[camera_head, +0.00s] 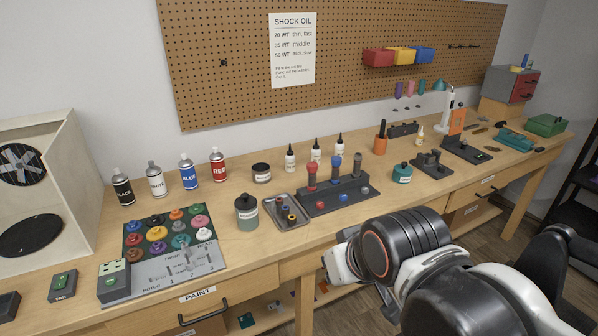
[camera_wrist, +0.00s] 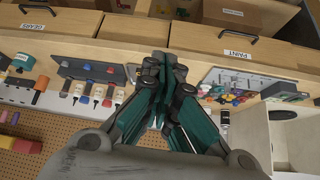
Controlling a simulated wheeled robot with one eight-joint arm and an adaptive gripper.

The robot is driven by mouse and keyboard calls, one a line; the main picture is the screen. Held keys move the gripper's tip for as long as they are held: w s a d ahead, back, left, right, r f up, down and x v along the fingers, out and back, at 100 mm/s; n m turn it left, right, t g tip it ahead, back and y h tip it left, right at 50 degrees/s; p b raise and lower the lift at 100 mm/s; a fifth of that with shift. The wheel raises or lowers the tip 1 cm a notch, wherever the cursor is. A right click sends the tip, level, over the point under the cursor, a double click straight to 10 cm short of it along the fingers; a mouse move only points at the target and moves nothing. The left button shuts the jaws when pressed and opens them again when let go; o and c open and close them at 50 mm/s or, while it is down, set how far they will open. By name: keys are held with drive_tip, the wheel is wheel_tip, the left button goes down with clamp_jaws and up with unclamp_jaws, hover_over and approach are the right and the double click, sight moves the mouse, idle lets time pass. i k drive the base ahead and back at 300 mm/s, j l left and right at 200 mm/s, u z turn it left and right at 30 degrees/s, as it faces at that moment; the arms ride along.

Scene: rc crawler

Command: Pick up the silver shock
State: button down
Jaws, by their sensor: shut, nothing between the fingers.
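A dark grey shock stand (camera_head: 325,205) sits on the workbench, right of centre in the head view. It holds upright shocks: one red-topped (camera_head: 311,175), one blue-topped (camera_head: 336,163) and one dark grey-topped (camera_head: 357,164). I cannot tell for sure which is the silver shock. The stand also shows in the wrist view (camera_wrist: 72,66), upper left. My gripper (camera_wrist: 162,68) has teal fingers, shut and empty, in front of the bench in the wrist view. In the head view its fingers are hidden; my arm is at lower right, in front of the bench edge.
A small metal tray (camera_head: 290,224) with parts and a dark-lidded jar (camera_head: 247,211) stand left of the stand. White oil bottles (camera_head: 315,153) stand behind it. A teal jar (camera_head: 402,172) is to its right. Spray cans (camera_head: 187,172) and a paint board (camera_head: 170,285) are farther left.

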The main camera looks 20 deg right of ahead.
sight(358, 158)
drive_tip(key=i+j+z, duration=0.1)
drive_tip(key=i+j, duration=0.8)
drive_tip(key=i, duration=0.1)
